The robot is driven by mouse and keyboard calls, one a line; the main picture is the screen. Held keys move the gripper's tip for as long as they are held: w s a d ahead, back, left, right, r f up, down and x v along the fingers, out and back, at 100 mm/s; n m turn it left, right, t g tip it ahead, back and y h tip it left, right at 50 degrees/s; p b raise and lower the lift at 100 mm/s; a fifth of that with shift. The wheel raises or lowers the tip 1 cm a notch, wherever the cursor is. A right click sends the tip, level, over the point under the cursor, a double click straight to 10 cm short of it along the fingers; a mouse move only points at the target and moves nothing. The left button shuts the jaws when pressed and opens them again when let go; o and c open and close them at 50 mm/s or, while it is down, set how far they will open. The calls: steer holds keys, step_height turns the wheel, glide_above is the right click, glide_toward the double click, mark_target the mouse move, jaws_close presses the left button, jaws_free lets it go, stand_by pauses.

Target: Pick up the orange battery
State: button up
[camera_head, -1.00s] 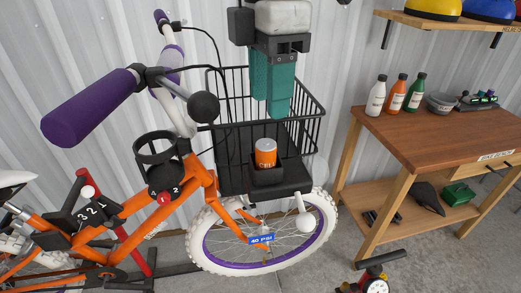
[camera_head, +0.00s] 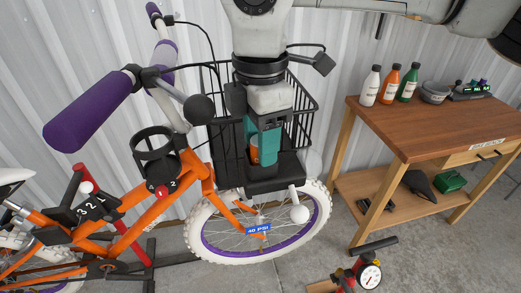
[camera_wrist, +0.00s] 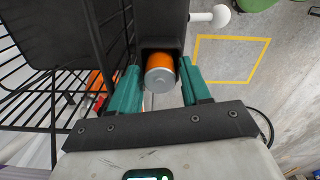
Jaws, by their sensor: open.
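The orange battery (camera_head: 254,152) stands in a black holder (camera_head: 262,184) at the front of the bicycle's wire basket. In the head view it is mostly hidden behind my gripper (camera_head: 264,160). In the wrist view the battery (camera_wrist: 161,76) shows its silver end and orange side, and it sits in the dark holder. My gripper (camera_wrist: 158,92) has teal fingers, open, one on each side of the battery. I see gaps beside the battery in the wrist view, so the fingers do not look closed on it.
The black wire basket (camera_head: 305,112) stands close around my gripper. A purple handlebar grip (camera_head: 92,108) and a cup ring (camera_head: 154,143) are to the left. A wooden workbench (camera_head: 430,125) with bottles stands to the right. A pump gauge (camera_head: 369,275) is on the floor.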

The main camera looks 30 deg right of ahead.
jaws_close()
steer(key=shift+r, duration=0.15)
steer(key=shift+r, duration=0.6)
steer(key=s+d+r+b, duration=0.4)
steer(key=s+r, duration=0.7)
steer(key=s, duration=0.2)
steer(key=shift+s+d+r, duration=0.15)
steer(key=shift+d+r, duration=0.05)
steer(key=shift+r, duration=0.1)
steer(key=shift+r, duration=0.1)
steer(key=shift+r+p, duration=1.8)
steer(key=shift+r, duration=0.65)
